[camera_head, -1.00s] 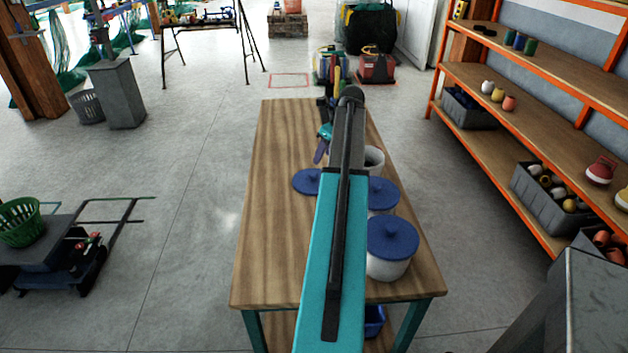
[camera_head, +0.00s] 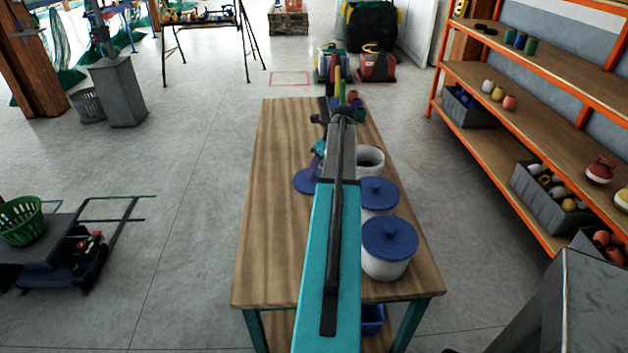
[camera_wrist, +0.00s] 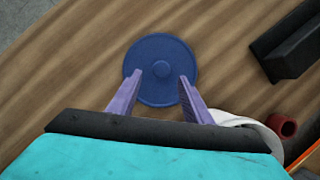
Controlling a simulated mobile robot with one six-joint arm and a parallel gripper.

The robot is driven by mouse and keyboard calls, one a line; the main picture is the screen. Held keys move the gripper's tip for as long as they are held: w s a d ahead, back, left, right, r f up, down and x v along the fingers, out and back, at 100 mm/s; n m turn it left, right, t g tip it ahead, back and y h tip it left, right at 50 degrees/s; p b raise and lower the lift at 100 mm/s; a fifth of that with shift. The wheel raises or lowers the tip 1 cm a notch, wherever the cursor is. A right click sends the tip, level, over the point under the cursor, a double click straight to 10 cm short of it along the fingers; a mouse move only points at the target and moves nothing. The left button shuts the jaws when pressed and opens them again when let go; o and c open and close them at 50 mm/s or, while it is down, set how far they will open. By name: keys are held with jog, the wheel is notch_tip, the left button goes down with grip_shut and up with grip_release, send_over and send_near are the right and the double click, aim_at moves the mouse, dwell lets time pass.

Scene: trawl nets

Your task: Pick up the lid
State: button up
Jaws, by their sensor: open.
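A round blue lid (camera_head: 306,182) with a small central knob lies flat on the wooden table, left of my arm. It also shows in the wrist view (camera_wrist: 160,50), where its knob sits between my fingertips. My gripper (camera_wrist: 161,75) is open, with one purple finger on each side of the knob. I cannot tell whether a finger touches it. In the head view my gripper (camera_head: 318,158) is partly hidden by my arm, at the lid's far edge. An open white pot (camera_head: 371,160) without a lid stands to the right of my arm.
Two white pots with blue lids, a nearer one (camera_head: 388,262) and a farther one (camera_head: 380,208), stand along the table's right side. A black block (camera_wrist: 290,45) and a red cylinder (camera_wrist: 283,124) lie near the gripper. The table's left side (camera_head: 270,240) is clear.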

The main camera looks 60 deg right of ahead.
aim_at(313, 178)
jog(key=shift+p+x, duration=0.5)
jog(key=shift+x, duration=0.4)
jog(key=shift+p+x, duration=0.4)
jog(key=shift+x, duration=1.3)
jog(key=shift+w+d, duration=0.1)
jog(key=shift+w, duration=0.05)
jog(key=shift+r, duration=0.1)
jog(key=c, duration=1.1)
